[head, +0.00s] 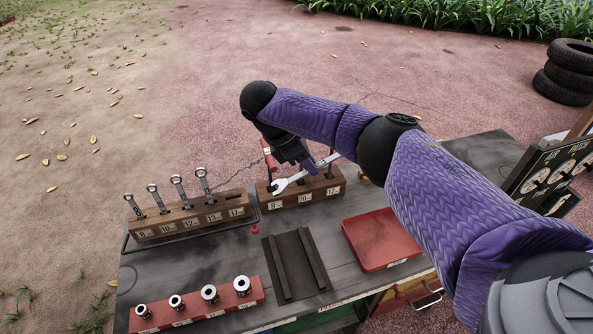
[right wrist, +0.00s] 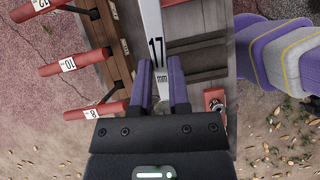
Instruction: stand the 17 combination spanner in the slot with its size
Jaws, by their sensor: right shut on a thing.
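The 17 combination spanner (head: 281,186) is held at a slant above the second wooden block in the head view, its open end at lower left. Its shaft (right wrist: 152,25) reads "17 mm" in the right wrist view. My right gripper (right wrist: 160,92) is shut on the shaft; in the head view its fingers are partly hidden by my wrist. The spanner rack (head: 187,231) is a wooden block with size labels at the left of the cart top. Several spanners stand upright in its other slots. The slot by the 17 label (head: 237,212) looks empty. My left gripper is out of view.
The second wooden block (head: 305,198), labelled 8, 10 and 12, holds red-handled tools (right wrist: 68,66) close to the gripper. A socket rail (head: 196,311), a dark ridged tray (head: 295,264) and a red tray (head: 379,239) lie nearer me. A labelled board stands at right.

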